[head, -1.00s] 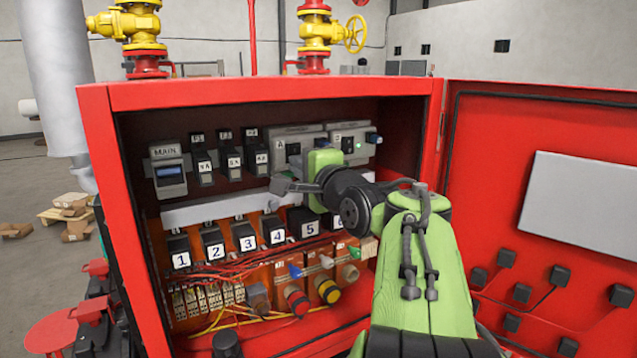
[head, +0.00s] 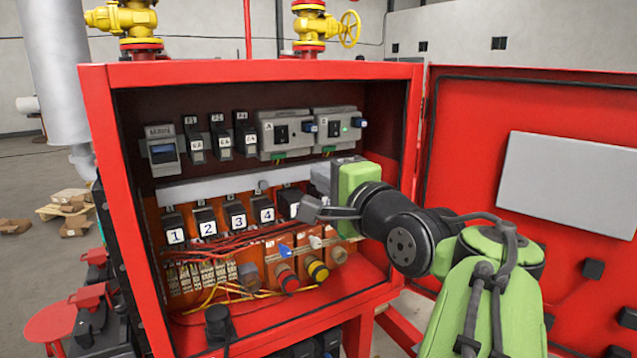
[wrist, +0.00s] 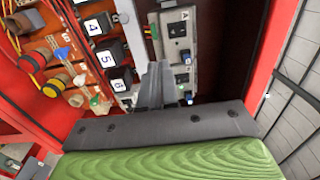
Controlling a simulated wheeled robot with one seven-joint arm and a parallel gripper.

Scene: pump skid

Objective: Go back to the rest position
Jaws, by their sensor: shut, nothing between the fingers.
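My gripper (head: 322,177) is at the mouth of the open red cabinet (head: 95,130), right of centre in the head view, in front of the right end of the numbered relay row. It is shut and empty, with clear air around its fingers. In the wrist view the closed grey fingers (wrist: 156,80) point into the cabinet, between the numbered relays (wrist: 108,55) and the grey A and B modules (wrist: 180,45). My gripper and wrist hide relays 5 and 6 in part or wholly in the head view.
The cabinet's open door (head: 470,120) stands to the right, close behind my arm. The right cabinet wall (head: 400,140) is close to my gripper. Red wires (head: 220,235), a blue knob (head: 284,250) and red and yellow round connectors (head: 317,269) lie below.

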